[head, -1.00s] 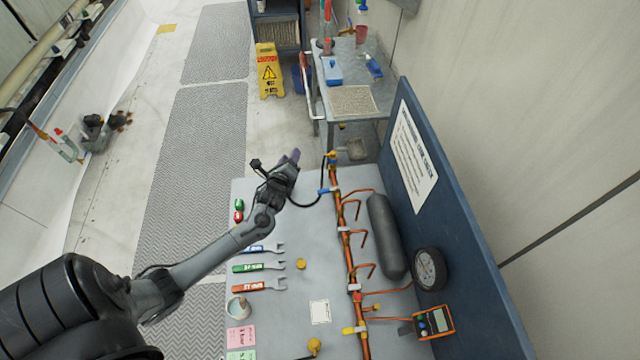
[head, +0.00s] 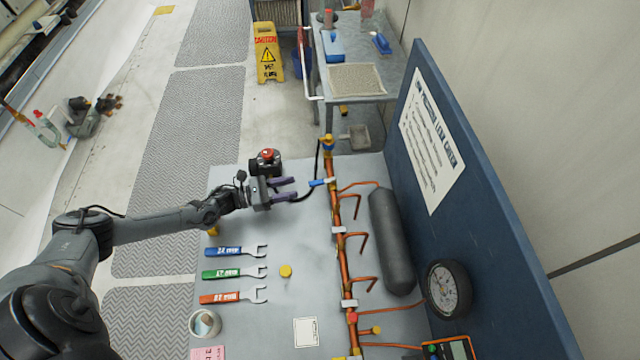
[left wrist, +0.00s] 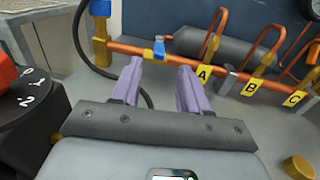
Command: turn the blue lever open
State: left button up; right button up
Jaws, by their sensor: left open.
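The blue lever (head: 321,183) sits on the copper pipe (head: 341,240) near its far end. In the left wrist view the blue lever (left wrist: 159,49) shows on the pipe, beyond and roughly between my fingertips. My left gripper (head: 293,189) is open, with purple fingers pointing at the lever from the left. In the left wrist view the left gripper (left wrist: 160,75) has nothing between its fingers, and a gap shows between the fingertips and the lever. My right gripper is not in view.
A black device with a red knob (head: 266,156) stands beside my left gripper. A dark cylinder (head: 391,240) and a gauge (head: 449,288) lie right of the pipe. Several wrenches (head: 236,273) lie on the bench (head: 270,325). A blue panel (head: 490,235) rises at the right.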

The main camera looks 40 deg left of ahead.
aim_at(322, 181)
pick_arm(q)
jog(key=x, duration=1.1)
grip_shut()
